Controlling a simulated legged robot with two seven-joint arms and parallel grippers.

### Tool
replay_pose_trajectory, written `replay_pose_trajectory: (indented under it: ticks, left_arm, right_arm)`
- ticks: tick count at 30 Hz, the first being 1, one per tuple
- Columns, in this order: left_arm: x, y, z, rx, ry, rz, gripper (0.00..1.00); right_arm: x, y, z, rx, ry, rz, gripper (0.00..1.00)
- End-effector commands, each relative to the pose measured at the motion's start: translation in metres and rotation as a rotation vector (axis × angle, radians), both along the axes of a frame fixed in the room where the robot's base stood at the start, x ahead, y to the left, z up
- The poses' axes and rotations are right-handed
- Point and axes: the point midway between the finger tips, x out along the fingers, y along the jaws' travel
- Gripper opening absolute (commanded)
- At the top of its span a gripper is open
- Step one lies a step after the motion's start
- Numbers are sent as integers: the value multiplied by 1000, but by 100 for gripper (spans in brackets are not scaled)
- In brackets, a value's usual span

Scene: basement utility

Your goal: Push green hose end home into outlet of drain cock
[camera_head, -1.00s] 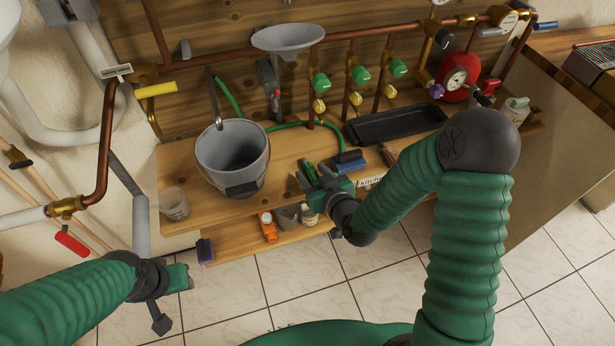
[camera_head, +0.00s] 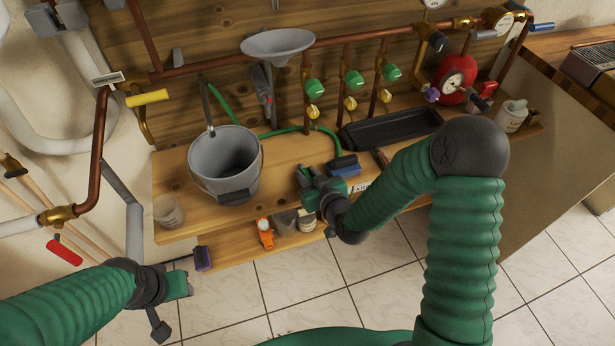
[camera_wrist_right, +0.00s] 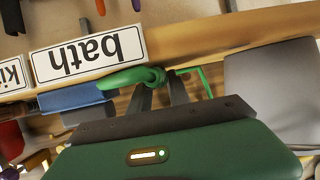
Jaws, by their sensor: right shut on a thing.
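The green hose (camera_head: 222,103) comes down the board behind the bucket and runs along the back of the wooden shelf. My right gripper (camera_head: 304,173) is low over the shelf's front, right of the bucket. In the right wrist view its fingertips (camera_wrist_right: 160,82) are shut on a green hose piece (camera_wrist_right: 128,80). The drain cock and its outlet cannot be singled out; valves with green knobs (camera_head: 352,79) and small yellow handles (camera_head: 351,103) hang from the copper pipe. My left gripper (camera_head: 182,284) is low at the left, apart from everything; its finger gap is unclear.
A grey bucket (camera_head: 226,165) stands on the shelf (camera_head: 285,158). A black tray (camera_head: 390,129) lies at the right, a funnel (camera_head: 277,44) hangs above. A blue block (camera_head: 344,167) and the "bath" label (camera_wrist_right: 88,50) are near my right gripper.

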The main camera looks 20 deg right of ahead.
Motion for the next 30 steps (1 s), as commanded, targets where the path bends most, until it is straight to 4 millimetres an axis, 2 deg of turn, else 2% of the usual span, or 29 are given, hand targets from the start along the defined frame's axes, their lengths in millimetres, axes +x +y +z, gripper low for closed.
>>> replay_pose_trajectory:
  ticks: [7, 14, 22, 25, 27, 30]
  left_arm:
    - [0, 0, 3, 0, 0, 0, 36]
    - [0, 0, 15, 0, 0, 0, 36]
    - [0, 0, 19, 0, 0, 0, 36]
    - [0, 0, 29, 0, 0, 0, 36]
    - [0, 0, 56, 0, 1, 0, 36]
    - [0, 0, 80, 0, -1, 0, 36]
  right_arm:
    - [-1, 0, 5, -1, 4, 0, 0]
    - [-1, 0, 37, -2, 0, 1, 0]
    - [-45, -39, 40, 0, 6, -5, 0]
    - [-65, -56, 45, 0, 6, -6, 0]
    - [-68, -59, 54, 6, 10, -2, 0]
    - [-76, -66, 55, 5, 10, -3, 0]
